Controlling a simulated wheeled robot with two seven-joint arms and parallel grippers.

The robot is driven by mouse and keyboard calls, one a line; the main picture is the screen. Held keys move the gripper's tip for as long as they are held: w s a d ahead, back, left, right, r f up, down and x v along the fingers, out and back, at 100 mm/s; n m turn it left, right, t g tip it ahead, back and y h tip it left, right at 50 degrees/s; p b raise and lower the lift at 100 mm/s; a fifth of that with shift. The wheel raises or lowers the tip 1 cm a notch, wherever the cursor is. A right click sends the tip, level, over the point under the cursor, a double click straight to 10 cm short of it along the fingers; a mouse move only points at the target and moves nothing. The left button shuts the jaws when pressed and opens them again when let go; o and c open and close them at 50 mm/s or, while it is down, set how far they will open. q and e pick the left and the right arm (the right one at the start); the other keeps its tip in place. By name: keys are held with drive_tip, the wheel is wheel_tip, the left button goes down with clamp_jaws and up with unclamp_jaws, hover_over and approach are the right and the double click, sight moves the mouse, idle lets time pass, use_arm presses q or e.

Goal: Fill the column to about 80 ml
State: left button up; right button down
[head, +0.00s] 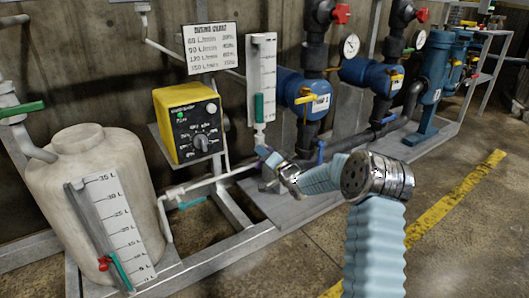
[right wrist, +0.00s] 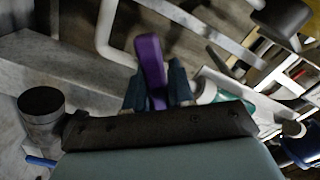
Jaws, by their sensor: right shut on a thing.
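The column (head: 263,65) is a tall white scale board with fine graduations; its numbers are too small to read. A green band (head: 259,107) stands along its lower part and looks like liquid in the tube. My right gripper (head: 270,158) is just below the column's foot. In the right wrist view, its dark fingers (right wrist: 155,88) are shut on a purple valve handle (right wrist: 150,62), which sticks up between them. In the head view, the handle shows only as a small purple spot (head: 262,150). My left gripper is not in view.
A white tank (head: 95,160) with a litre scale stands at the left. A yellow control box (head: 187,122) with a dial and lit green lamp sits beside the column. A dosing chart (head: 210,47) hangs above it.

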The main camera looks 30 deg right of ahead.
drive_tip(key=shift+a+r+m+p, duration=0.15)
drive_tip(key=shift+m+p, duration=0.3)
drive_tip(key=shift+m, duration=0.75)
drive_tip(key=shift+a+r+m+p, duration=0.1)
drive_tip(key=shift+r+m+p, duration=0.3)
drive_tip(key=shift+m, duration=0.8)
drive_tip(key=shift+a+r+m+p, duration=0.1)
drive_tip(key=shift+m+p, duration=0.45)
drive_tip(key=shift+m, duration=0.65)
drive_tip(key=c, duration=1.1)
unclamp_jaws()
drive_tip(key=shift+o, duration=0.2)
drive_tip(key=shift+s+d, duration=0.1)
drive_tip(key=shift+s, duration=0.05)
drive_tip(key=s+d, duration=0.1)
drive_tip(key=s, duration=1.2)
drive_tip(key=shift+s+p, duration=0.3)
drive_tip(key=shift+p, duration=0.1)
